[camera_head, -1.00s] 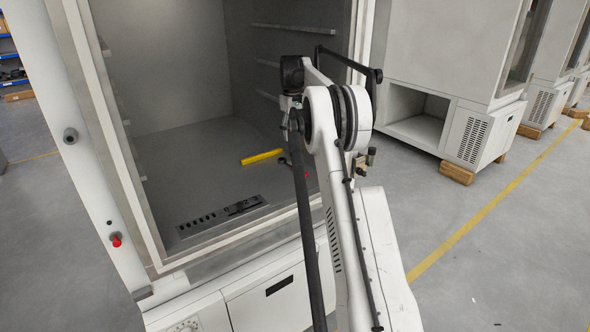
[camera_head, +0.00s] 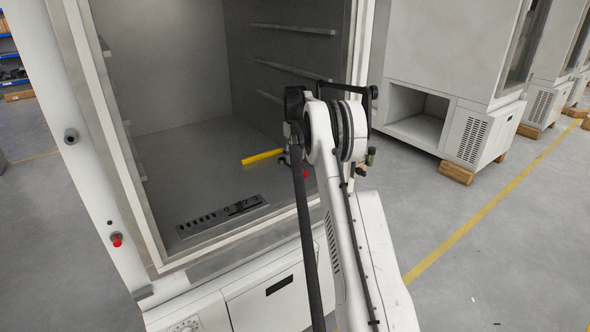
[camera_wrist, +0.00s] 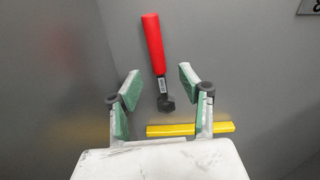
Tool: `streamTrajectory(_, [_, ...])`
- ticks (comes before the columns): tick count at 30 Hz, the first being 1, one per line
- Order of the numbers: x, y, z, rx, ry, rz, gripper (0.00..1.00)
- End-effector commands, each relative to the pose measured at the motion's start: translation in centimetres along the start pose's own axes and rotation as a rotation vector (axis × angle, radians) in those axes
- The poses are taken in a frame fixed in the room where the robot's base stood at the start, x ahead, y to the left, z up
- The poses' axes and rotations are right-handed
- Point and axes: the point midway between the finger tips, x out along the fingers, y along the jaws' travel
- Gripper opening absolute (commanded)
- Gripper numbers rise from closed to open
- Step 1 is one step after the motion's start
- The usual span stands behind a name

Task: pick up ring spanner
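A tool with a red handle (camera_wrist: 153,42) and a dark, many-sided head (camera_wrist: 165,103) lies on the grey chamber floor; it looks like the ring spanner. In the wrist view its handle points up, away from my gripper, and its head shows between the fingers. A bit of its red handle (camera_head: 305,174) shows beside my arm in the head view. My gripper (camera_wrist: 159,76) is open, with green pads on either side of the tool's lower part, and holds nothing. Its height above the floor is hard to tell. In the head view my arm mostly hides it.
A yellow bar (camera_wrist: 190,130) lies across below the tool's head, partly behind my fingers; it also shows in the head view (camera_head: 262,157). A slotted dark plate (camera_head: 222,215) is near the chamber's front edge. Shelf rails (camera_head: 293,70) line the right wall. The left floor is clear.

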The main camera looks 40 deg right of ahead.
Motion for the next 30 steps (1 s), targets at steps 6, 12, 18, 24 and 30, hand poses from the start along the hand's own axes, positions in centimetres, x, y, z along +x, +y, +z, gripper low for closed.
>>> streamTrajectory(6, [2.9,0.3,-0.4,0.0,0.0,0.0,0.39])
streamTrajectory(12, [4.5,0.2,-0.3,0.0,0.0,0.0,0.39])
streamTrajectory(18, [4.5,0.2,-0.3,0.0,0.0,0.0,0.34])
streamTrajectory(24, [4.5,0.2,-0.3,0.0,0.0,0.0,0.07])
streamTrajectory(30, [4.4,0.2,-0.3,0.0,0.0,0.0,0.0])
